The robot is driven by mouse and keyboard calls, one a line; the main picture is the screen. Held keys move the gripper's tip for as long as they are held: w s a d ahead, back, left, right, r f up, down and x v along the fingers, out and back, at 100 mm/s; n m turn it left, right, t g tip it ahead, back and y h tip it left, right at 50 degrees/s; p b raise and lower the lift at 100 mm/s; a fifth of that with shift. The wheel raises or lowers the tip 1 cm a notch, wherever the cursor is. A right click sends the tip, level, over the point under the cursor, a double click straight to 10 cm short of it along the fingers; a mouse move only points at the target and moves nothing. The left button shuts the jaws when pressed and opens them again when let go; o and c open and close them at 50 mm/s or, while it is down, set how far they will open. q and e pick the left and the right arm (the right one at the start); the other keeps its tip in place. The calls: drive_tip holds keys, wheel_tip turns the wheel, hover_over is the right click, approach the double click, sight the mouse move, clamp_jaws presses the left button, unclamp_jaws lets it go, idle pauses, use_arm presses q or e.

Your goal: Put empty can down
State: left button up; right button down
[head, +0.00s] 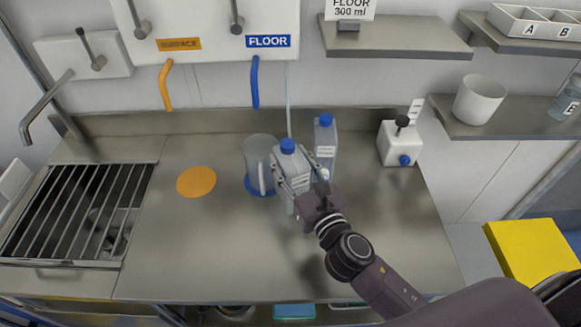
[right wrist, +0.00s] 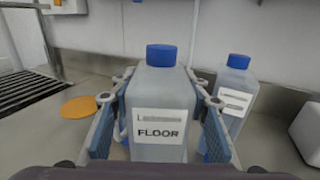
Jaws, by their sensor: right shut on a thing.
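The can is a translucent bottle with a blue cap (head: 289,160) and a "FLOOR" label, upright near the middle of the steel counter. It fills the middle of the right wrist view (right wrist: 160,100). My right gripper (head: 296,182) is shut on its sides, one finger on each side. The bottle's base is partly hidden, so I cannot tell whether it touches the counter. A second blue-capped bottle (head: 325,142) stands just behind and to the right; it also shows in the right wrist view (right wrist: 236,95). My left gripper is not in view.
A translucent jug (head: 259,152) stands on a blue disc (head: 254,189) close left of the held bottle. An orange disc (head: 196,181) lies bare farther left, before a grated sink (head: 75,212). A white dispenser (head: 398,145) stands at right. The front counter (head: 210,255) is clear.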

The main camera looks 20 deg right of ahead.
drive_tip(key=shift+f, duration=0.7)
drive_tip(key=shift+f, duration=0.2)
drive_tip(key=c, duration=1.1)
unclamp_jaws()
